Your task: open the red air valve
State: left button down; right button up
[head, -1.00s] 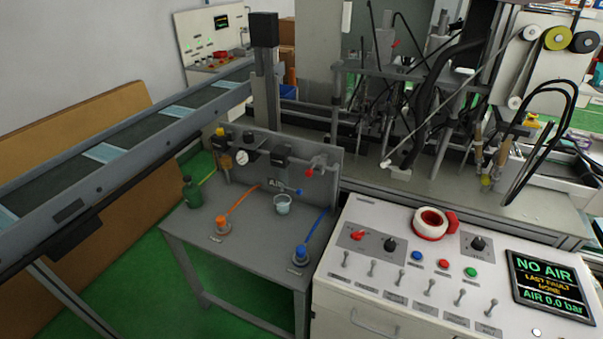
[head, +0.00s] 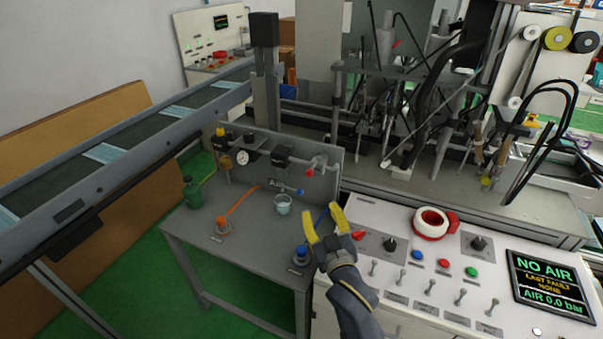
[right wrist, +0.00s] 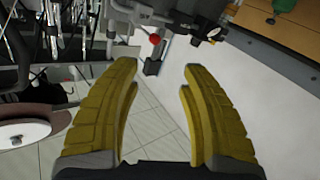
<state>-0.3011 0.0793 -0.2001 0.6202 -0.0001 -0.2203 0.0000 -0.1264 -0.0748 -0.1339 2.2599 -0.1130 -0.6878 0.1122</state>
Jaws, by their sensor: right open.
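The red air valve (head: 310,171) is a small red knob on the grey air panel (head: 328,157) at the back of the small table. In the right wrist view its red ball (right wrist: 155,38) shows near the top, beyond the fingertips. My right gripper (head: 322,220) has yellow fingers and is open and empty. It hovers in front of and below the valve, near the table's right edge, not touching the valve. The display (head: 547,285) on the white console reads NO AIR and AIR 0.0 bar. My left gripper is not in view.
A pressure gauge (head: 242,158) and a blue-handled valve (head: 299,191) are near the panel. The console (head: 400,277) carries switches and a tape roll (head: 431,222).

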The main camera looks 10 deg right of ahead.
aim_at(310, 175)
jog(key=w, duration=0.5)
jog(key=w+d, duration=0.1)
jog(key=w, duration=1.1)
jog(key=shift+w+d+r, duration=0.15)
jog(key=shift+d+r, duration=0.15)
jog(key=shift+r, duration=0.1)
grip_shut()
